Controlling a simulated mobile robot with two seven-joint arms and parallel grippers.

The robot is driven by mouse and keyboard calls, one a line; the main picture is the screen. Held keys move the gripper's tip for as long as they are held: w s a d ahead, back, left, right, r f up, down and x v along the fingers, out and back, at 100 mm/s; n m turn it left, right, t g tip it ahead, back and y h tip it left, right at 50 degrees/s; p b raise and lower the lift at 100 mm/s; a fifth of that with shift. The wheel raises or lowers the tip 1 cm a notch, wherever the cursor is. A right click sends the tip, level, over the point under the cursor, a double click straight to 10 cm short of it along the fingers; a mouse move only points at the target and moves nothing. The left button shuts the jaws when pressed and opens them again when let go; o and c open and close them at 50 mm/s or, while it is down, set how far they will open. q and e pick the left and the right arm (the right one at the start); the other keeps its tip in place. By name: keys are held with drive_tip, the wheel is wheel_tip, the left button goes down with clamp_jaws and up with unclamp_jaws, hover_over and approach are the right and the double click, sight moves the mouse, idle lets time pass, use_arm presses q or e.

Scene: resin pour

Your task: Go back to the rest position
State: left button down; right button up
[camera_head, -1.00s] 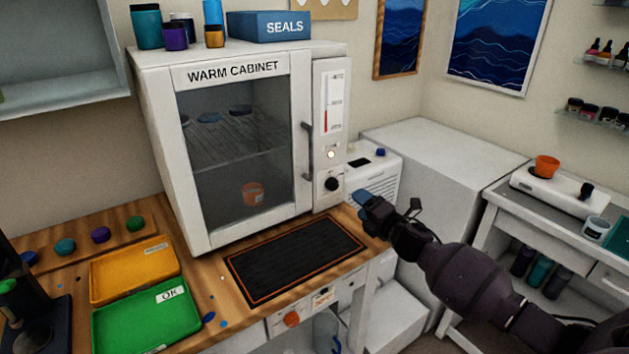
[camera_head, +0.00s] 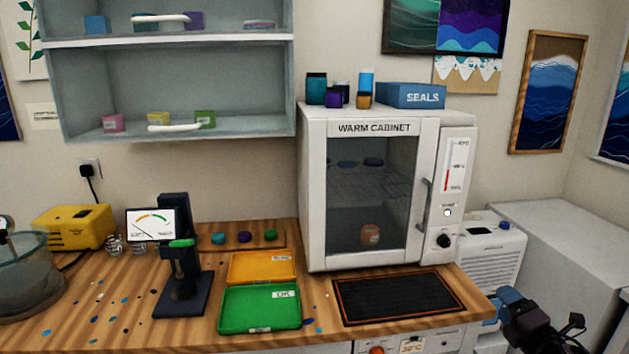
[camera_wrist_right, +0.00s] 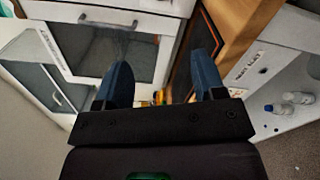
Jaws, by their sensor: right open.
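My right gripper (camera_head: 499,301) is at the lower right in the head view, beside the right end of the wooden bench (camera_head: 320,330). It is close to the right edge of the black mat (camera_head: 395,298) in the picture. In the right wrist view its two blue fingers (camera_wrist_right: 161,88) are spread apart with nothing between them. The warm cabinet (camera_head: 310,190) stands on the bench with its door closed, and an orange cup (camera_head: 370,234) shows behind the glass. My left gripper is not in view.
A green tray (camera_head: 260,325) and an orange tray (camera_head: 262,282) lie left of the mat. A white appliance (camera_head: 492,262) stands right of the cabinet. Wall shelves (camera_head: 170,40) hang above.

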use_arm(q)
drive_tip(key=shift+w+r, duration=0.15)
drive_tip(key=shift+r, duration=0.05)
use_arm(e)
drive_tip(key=s+a+f+m+g, duration=0.2)
drive_tip(key=s+a+f+m, duration=0.3)
drive_tip(key=s, duration=0.4)
drive_tip(key=s+a+f+m+g+h, duration=0.1)
drive_tip(key=s+a+f+m+g, duration=0.1)
drive_tip(key=s+a+f+m, duration=0.4)
drive_tip(key=s+a+f+m+g, duration=0.2)
drive_tip(key=s+a+f+m, duration=0.4)
drive_tip(key=s, duration=0.8)
wheel_tip(320, 180, down, 3)
drive_tip(key=m, duration=0.4)
drive_tip(key=shift+s+a+f+m+g, duration=0.2)
drive_tip(key=shift+a+m+g, duration=0.1)
drive_tip(key=shift+m, duration=0.1)
